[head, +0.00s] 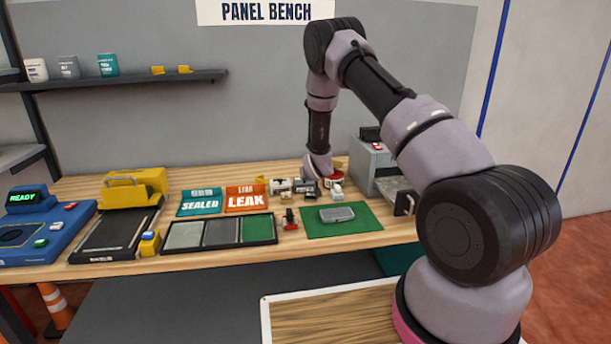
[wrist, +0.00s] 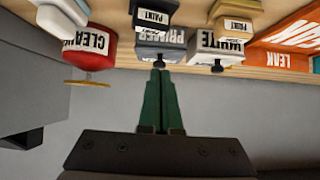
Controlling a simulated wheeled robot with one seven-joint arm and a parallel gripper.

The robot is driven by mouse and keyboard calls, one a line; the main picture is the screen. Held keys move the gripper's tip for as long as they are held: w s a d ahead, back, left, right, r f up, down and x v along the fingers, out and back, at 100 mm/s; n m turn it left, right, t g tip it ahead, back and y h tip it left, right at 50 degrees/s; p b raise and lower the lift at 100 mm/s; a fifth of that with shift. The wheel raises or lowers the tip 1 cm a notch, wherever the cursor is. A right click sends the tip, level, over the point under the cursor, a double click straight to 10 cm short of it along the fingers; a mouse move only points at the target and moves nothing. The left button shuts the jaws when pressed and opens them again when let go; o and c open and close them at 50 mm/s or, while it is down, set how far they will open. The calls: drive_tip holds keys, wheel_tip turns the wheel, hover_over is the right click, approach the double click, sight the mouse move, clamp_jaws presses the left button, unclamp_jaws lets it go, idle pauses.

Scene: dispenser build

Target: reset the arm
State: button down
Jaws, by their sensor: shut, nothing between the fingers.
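My gripper (wrist: 158,74) shows in the wrist view with its two green fingers together and nothing between them. The fingertips point at a dark grey container labelled PRIMER (wrist: 160,38); I cannot tell whether they touch it. In the head view my arm reaches over the back of the bench and its end is low among the small containers. The fingers cannot be made out there. A white container (wrist: 208,48) is just right of the fingertips in the wrist view, and a red one labelled CLEAN (wrist: 90,48) is to the left.
The wooden bench (head: 185,258) holds a green mat (head: 365,222) with a grey panel (head: 337,214), a dark three-section tray (head: 219,247), SEALED (head: 201,203) and orange LEAK (head: 247,199) mats, and a blue READY machine (head: 45,225). A grey machine (head: 371,160) stands right of my arm's end.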

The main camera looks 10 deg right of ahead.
drive_tip(key=s, duration=0.1)
drive_tip(key=s+f, duration=0.1)
drive_tip(key=s, duration=0.2)
drive_tip(key=shift+s+f, duration=0.25)
drive_tip(key=shift+f, duration=0.15)
drive_tip(key=s+d+r+m+g, duration=0.1)
drive_tip(key=s+r, duration=0.3)
drive_tip(key=r, duration=0.7)
drive_tip(key=s+d+r+m, duration=0.15)
drive_tip(key=s+r, duration=0.25)
drive_tip(key=r, duration=0.7)
drive_tip(key=s+d+r+m+g, duration=0.15)
drive_tip(key=s+r, duration=0.35)
drive_tip(key=r, duration=0.6)
drive_tip(key=s+r, duration=0.3)
drive_tip(key=s, duration=0.7)
drive_tip(key=s+r+y, duration=0.1)
drive_tip(key=s+r, duration=0.3)
drive_tip(key=s, duration=0.7)
drive_tip(key=s+r+g+y, duration=0.1)
drive_tip(key=s+r, duration=0.3)
drive_tip(key=s, duration=0.6)
drive_tip(key=shift+s+d, duration=0.25)
drive_tip(key=shift+d, duration=0.05)
